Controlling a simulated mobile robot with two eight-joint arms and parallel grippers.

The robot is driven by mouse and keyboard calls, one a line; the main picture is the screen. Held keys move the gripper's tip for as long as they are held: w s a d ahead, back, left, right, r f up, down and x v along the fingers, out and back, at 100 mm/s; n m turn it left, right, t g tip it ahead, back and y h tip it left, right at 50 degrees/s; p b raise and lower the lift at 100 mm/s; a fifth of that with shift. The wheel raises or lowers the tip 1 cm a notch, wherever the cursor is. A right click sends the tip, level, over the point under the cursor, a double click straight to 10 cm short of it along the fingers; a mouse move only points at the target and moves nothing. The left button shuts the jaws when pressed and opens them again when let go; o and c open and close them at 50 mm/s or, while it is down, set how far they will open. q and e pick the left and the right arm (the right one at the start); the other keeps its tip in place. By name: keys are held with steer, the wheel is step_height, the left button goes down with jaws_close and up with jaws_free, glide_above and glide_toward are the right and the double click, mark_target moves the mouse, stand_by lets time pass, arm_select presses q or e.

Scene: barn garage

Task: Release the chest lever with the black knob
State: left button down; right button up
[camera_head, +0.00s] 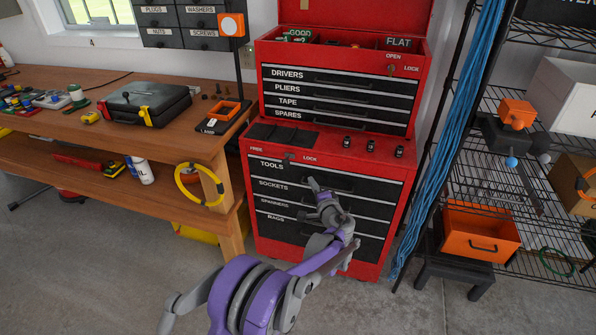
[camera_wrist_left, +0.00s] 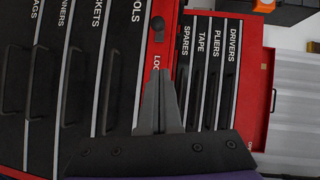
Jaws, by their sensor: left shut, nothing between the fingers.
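The red tool chest (camera_head: 383,130) stands against the wall, with an upper box and a lower cabinet with black drawers. On the cabinet's red strip a small dark lever (camera_head: 290,157) sits between the labels FREE and LOCK. In the left wrist view a dark rounded knob (camera_wrist_left: 157,28) shows on that strip near the LOCK label. My left gripper (camera_head: 314,186) is shut and empty in front of the upper cabinet drawers, right of and below the lever. In the wrist view its fingertips (camera_wrist_left: 160,82) point toward the strip. Contact cannot be told. My right gripper is not in view.
A wooden workbench (camera_head: 130,77) with a black case (camera_head: 145,103) is at the left. Cabinet drawer handles stick out near my gripper.

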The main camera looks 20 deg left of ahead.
arm_select(q)
steer(key=p, duration=0.1)
glide_toward(287, 160)
steer(key=w+d+f, duration=0.1)
steer(key=w+d, duration=0.1)
steer(key=w, duration=0.2)
steer(key=shift+w+a+f, duration=0.2)
steer(key=shift+w+a, duration=0.1)
steer(key=shift+a, duration=0.35)
steer(key=shift+w+a+f, duration=0.2)
steer(key=shift+w+a, duration=0.05)
steer(key=shift+a, duration=0.35)
steer(key=shift+w+a+f, duration=0.2)
steer(key=shift+w+a, duration=0.1)
steer(key=shift+a, duration=0.35)
steer(key=a, duration=0.6)
steer(key=shift+a, duration=0.3)
steer(key=shift+r, duration=0.1)
